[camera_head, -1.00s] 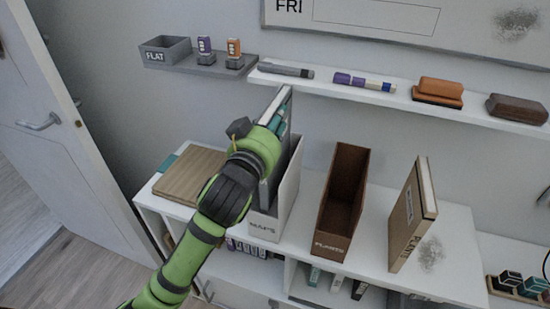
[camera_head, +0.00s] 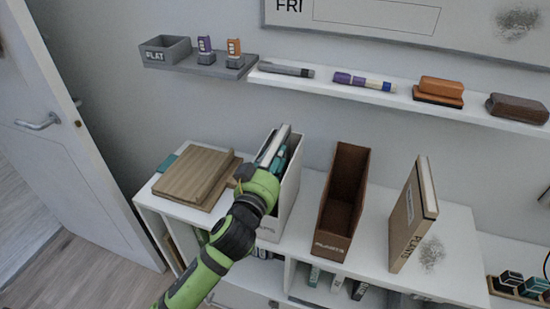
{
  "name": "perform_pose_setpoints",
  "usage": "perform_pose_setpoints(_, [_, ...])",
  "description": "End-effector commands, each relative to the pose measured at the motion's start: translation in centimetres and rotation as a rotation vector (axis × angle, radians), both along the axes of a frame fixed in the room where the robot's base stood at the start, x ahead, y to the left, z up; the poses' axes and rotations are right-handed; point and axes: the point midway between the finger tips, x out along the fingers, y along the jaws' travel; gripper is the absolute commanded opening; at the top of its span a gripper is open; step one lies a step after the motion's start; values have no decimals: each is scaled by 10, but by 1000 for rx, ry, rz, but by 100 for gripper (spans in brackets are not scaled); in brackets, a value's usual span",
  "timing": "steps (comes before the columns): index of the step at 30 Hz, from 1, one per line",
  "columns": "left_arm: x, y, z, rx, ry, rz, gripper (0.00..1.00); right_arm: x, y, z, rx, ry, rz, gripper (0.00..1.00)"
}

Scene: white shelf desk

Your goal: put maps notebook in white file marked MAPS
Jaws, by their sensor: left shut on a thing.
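The white file (camera_head: 286,198) stands on the white shelf desk, its open top facing up. The maps notebook (camera_head: 276,143) stands in it, with its upper end showing above the file's rim. Teal-edged items also show inside the file. My left gripper (camera_head: 260,176) is at the file's front left, shut on the notebook; its fingers are mostly hidden by its own wrist. The MAPS label on the file's front is largely covered by my arm. My right gripper is not in view.
Wooden boards (camera_head: 190,175) lie left of the file, close to my gripper. A brown file (camera_head: 342,205) stands to the right, then a tan PLANTS notebook (camera_head: 413,215). A wall ledge (camera_head: 310,86) with markers and erasers runs above. Desk space between the files is narrow.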

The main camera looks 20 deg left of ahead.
Motion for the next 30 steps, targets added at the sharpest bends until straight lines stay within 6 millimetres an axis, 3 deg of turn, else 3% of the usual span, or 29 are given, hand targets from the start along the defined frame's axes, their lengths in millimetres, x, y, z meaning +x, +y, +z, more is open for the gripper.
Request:
perform_pose_setpoints(10, [0, 0, 0, 0, -9, -2, 0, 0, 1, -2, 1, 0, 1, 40])
perform_pose_setpoints(11, [0, 0, -3, 0, -2, -1, 36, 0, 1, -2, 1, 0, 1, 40])
perform_pose_setpoints(12, [0, 0, -2, 0, -2, -1, 42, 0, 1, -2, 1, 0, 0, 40])
perform_pose_setpoints(23, [0, 0, 2, 1, -3, -1, 42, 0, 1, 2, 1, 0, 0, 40])
perform_pose_setpoints(30, [-37, 1, -3, -3, 0, -2, 42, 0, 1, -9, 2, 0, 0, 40])
